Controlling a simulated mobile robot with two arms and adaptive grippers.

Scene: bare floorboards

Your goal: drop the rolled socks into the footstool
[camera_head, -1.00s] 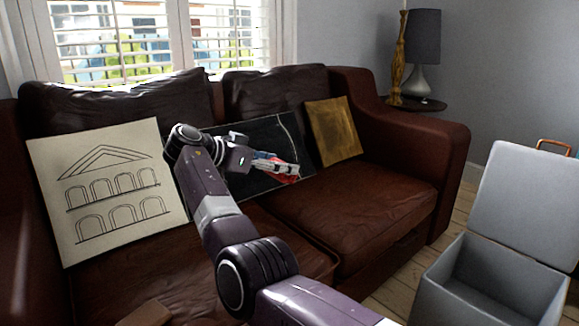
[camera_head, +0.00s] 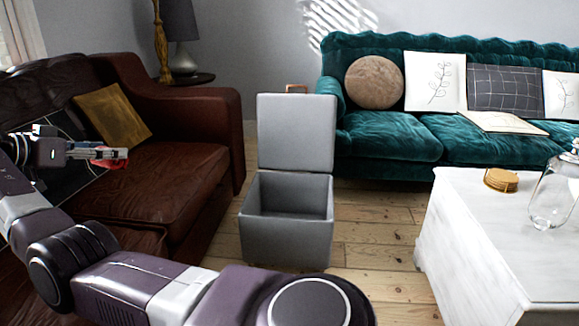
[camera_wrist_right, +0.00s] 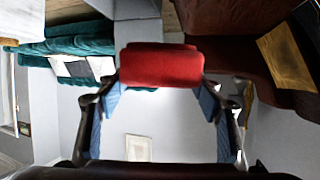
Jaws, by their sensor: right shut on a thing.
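The rolled socks are a red roll (camera_wrist_right: 160,64), seen in the right wrist view between my fingers. In the head view only a small red part of the socks (camera_head: 116,162) shows. My right gripper (camera_head: 108,154) is shut on them, in the air in front of the brown sofa. The footstool (camera_head: 288,245) is a grey box on the floor, right of the gripper and apart from it. Its lid (camera_head: 296,130) stands raised at the back, and the inside looks empty as far as it shows. My left gripper is not in view.
The brown sofa (camera_head: 180,180) with a gold cushion (camera_head: 114,116) is at the left. A teal sofa (camera_head: 385,140) stands behind right. A white table (camera_head: 480,250) holds coasters (camera_head: 501,180) and a glass jar (camera_head: 553,195). Bare floorboards (camera_head: 375,235) lie between footstool and table.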

